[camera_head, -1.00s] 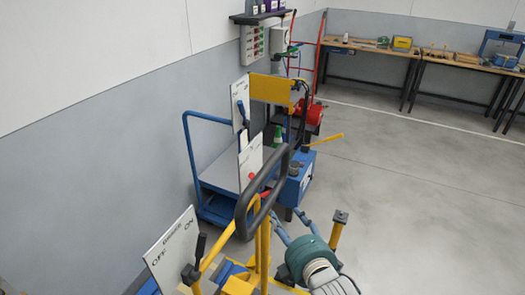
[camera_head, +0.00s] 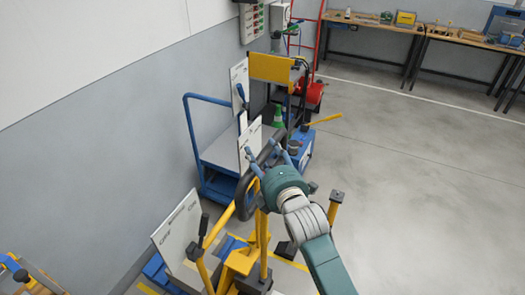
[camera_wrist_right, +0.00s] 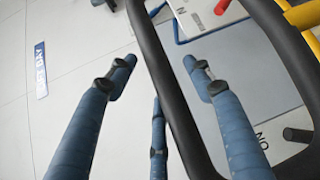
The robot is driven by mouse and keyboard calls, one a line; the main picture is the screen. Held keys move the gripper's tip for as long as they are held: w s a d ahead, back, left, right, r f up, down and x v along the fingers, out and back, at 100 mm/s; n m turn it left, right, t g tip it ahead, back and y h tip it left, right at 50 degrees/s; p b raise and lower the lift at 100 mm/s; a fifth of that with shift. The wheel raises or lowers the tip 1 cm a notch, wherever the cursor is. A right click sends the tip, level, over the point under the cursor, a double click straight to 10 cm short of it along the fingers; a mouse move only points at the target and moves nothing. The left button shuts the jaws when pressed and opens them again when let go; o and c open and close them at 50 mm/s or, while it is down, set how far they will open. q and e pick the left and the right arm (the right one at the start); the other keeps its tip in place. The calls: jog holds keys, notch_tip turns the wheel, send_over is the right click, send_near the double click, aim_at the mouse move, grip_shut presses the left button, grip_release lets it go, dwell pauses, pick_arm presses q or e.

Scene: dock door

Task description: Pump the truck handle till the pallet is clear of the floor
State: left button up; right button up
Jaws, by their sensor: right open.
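The truck handle (camera_head: 246,196) is a black loop on a yellow shaft, low in the middle of the head view. It also crosses the right wrist view as two dark bars (camera_wrist_right: 165,85). My right gripper (camera_head: 262,157) is open at the upper part of the loop, fingers pointing away from me. In the wrist view one handle bar passes between its blue fingers (camera_wrist_right: 160,78); I cannot tell whether they touch it. The yellow truck body (camera_head: 242,258) stands below. The pallet cannot be made out clearly. My left gripper is not in view.
A white lettered panel (camera_head: 178,232) stands left of the shaft, beside a black-gripped lever (camera_head: 203,226). A blue cart (camera_head: 222,150) stands behind by the wall. A yellow post (camera_head: 334,208) is close right of my arm. The floor (camera_head: 430,190) farther right is clear.

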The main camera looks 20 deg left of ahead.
jog(key=shift+w+a, duration=0.2)
jog(key=shift+w, duration=0.05)
grip_shut()
jog(key=s+d+f+m+t+b, duration=0.1)
jog(key=d+f+b, duration=0.4)
jog(key=d, duration=1.1)
jog(key=s+d+f+m+t+y+b, duration=0.1)
jog(key=s+d+f+b, duration=0.4)
jog(key=d, duration=1)
jog(key=s+d+f+m+t+y+b, duration=0.1)
jog(key=d+f+b, duration=0.4)
jog(key=d+b, duration=0.5)
jog(key=s+d+m+t, duration=0.1)
jog(key=s+d+m, duration=0.1)
jog(key=d, duration=0.4)
jog(key=shift+s+d+f+m+b, duration=0.15)
jog(key=shift+d+f+m+b, duration=0.1)
jog(key=shift+d+m+b, duration=0.05)
